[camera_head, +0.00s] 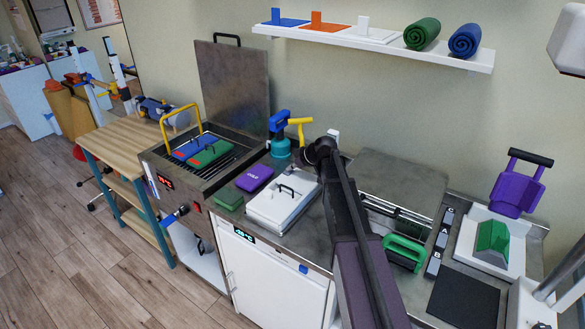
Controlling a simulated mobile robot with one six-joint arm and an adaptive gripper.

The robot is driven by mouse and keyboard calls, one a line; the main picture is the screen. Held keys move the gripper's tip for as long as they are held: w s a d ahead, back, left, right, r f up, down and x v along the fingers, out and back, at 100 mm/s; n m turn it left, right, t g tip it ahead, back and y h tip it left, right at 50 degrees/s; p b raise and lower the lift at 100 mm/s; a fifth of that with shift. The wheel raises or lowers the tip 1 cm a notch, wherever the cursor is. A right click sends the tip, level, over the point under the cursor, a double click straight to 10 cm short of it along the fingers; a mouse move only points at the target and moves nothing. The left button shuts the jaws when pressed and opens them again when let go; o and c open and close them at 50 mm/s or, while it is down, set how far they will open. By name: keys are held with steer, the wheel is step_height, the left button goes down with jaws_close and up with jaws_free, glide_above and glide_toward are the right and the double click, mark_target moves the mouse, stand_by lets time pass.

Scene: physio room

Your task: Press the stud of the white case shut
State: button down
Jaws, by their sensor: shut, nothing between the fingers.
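The white case (283,209) lies flat on the grey worktop, left of my arm, with a dark handle on its upper face. Its lid looks down or nearly down; I cannot tell whether it is fully closed. I cannot make out the stud. My gripper (300,155) is a small dark shape at the far end of my arm, behind and above the case's back right corner. It looks apart from the case, shut and empty. My arm hides the worktop just right of the case.
A purple pack (254,178) and a green pack (229,201) lie left of the case. An open heater (172,167) holds blue and green packs. A green-handled device (405,252) is right of my arm.

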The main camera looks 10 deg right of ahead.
stand_by(0.3)
steer(key=shift+f+b, duration=0.7)
steer(key=shift+b, duration=0.05)
steer(key=shift+s+f, duration=0.15)
steer(key=shift+s, duration=0.1)
steer(key=shift+r, duration=0.2)
steer(key=shift+w+r+p, duration=0.2)
steer(key=shift+r+p, duration=0.1)
steer(key=shift+p, duration=0.1)
step_height(320, 180, up, 4)
steer(key=p, duration=0.3)
steer(key=shift+s+f, duration=0.1)
steer(key=shift+f, duration=0.15)
steer(key=p+v, duration=0.7)
steer(key=v, duration=0.3)
